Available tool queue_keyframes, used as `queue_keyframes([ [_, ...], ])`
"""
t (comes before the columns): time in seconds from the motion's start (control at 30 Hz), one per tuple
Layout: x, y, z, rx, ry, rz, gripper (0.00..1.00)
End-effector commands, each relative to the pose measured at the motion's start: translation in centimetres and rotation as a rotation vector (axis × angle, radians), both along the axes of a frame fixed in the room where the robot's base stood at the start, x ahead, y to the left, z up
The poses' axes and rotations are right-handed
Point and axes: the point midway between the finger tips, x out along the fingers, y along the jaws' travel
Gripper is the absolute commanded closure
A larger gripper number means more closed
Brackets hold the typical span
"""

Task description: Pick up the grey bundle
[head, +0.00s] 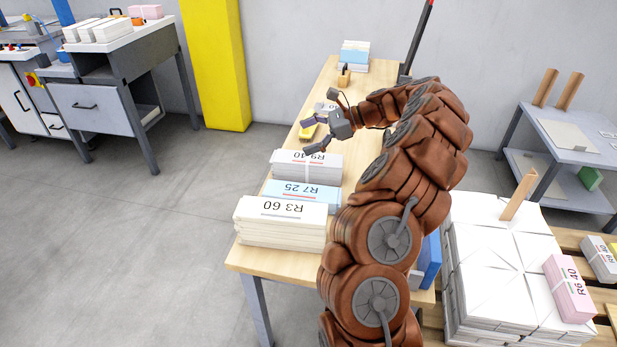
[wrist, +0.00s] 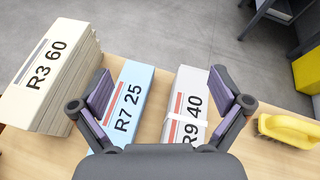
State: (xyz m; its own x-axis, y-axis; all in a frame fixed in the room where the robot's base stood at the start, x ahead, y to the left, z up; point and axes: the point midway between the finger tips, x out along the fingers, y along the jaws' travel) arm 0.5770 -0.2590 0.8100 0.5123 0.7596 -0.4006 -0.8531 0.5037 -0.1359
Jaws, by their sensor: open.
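The grey bundle (head: 307,163), marked R9 40 with a red stripe and a pale band around it, lies on the wooden table. It is the far one of three bundles in a row, and it also shows in the wrist view (wrist: 187,88). The light blue bundle (head: 300,194), marked R7 25, lies beside it. The taller cream bundle (head: 282,220), marked R3 60, is at the near end. My gripper (head: 312,136) is open and empty above the table. In the wrist view (wrist: 160,90) its fingers straddle parts of the blue and grey bundles, the right finger overlapping the grey one.
A yellow-handled tool (wrist: 287,130) lies just right of the grey bundle in the wrist view. A pallet stack of white bundles (head: 490,270) stands right of the table, with a pink bundle (head: 568,288) on it. A yellow pillar (head: 215,65) stands behind. The floor left is clear.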

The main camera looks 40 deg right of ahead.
Motion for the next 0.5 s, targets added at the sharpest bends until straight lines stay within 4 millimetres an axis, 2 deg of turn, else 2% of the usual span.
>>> queue_keyframes([
  [0.03,-0.2,-2.4,-2.2,0.022,0.022,-0.056,0.00],
  [0.2,-1.2,-7.5,-5.4,0.077,0.072,-0.187,0.00],
  [0.33,-1.7,-9.2,-6.4,0.098,0.090,-0.233,0.00],
  [0.5,-1.2,-8.9,-7.1,0.105,0.095,-0.241,0.00],
])
